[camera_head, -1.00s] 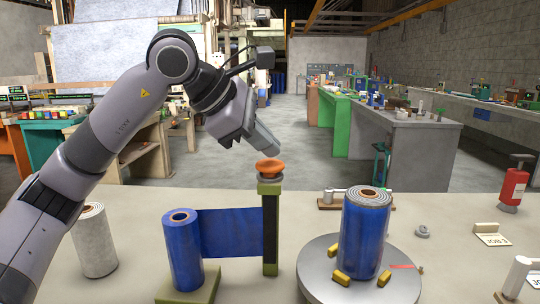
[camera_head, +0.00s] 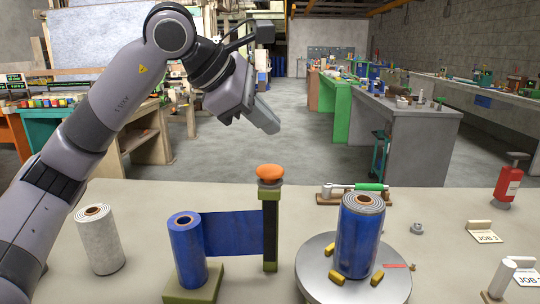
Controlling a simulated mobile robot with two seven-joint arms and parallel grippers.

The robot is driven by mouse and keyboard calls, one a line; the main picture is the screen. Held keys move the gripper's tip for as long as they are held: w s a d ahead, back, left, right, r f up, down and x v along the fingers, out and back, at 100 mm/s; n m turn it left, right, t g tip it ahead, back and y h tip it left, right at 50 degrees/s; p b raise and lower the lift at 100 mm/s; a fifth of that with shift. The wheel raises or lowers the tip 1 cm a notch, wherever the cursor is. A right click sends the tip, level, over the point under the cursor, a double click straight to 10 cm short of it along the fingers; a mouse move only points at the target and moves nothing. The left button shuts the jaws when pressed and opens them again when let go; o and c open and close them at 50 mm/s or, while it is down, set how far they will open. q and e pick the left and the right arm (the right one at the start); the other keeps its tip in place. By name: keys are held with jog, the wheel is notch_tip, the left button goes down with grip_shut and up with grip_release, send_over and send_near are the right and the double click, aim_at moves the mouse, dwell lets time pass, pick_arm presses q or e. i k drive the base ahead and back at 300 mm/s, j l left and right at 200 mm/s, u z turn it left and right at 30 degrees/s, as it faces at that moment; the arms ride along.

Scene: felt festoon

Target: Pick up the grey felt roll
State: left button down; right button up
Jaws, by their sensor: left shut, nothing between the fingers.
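A blue-wrapped roll (camera_head: 360,240) stands upright on the round grey turntable (camera_head: 312,285); its grey layered top end and brown core show above the blue film. A plain pale grey-white roll (camera_head: 100,242) stands upright at the left of the table. I cannot tell for sure which one is the grey felt roll. My left gripper (camera_head: 266,122) is shut and empty, in the air above and behind the post with an orange knob (camera_head: 270,172), apart from both rolls. My right gripper is not in view.
A blue film roll (camera_head: 187,252) stands on a green base, its film (camera_head: 233,232) stretched to the post. Yellow blocks (camera_head: 335,277) sit around the turntable roll's foot. A green-handled tool (camera_head: 369,187) lies behind it. A red extinguisher (camera_head: 509,183) stands at the right.

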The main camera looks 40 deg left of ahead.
aim_at(361, 216)
jog(key=k, duration=1)
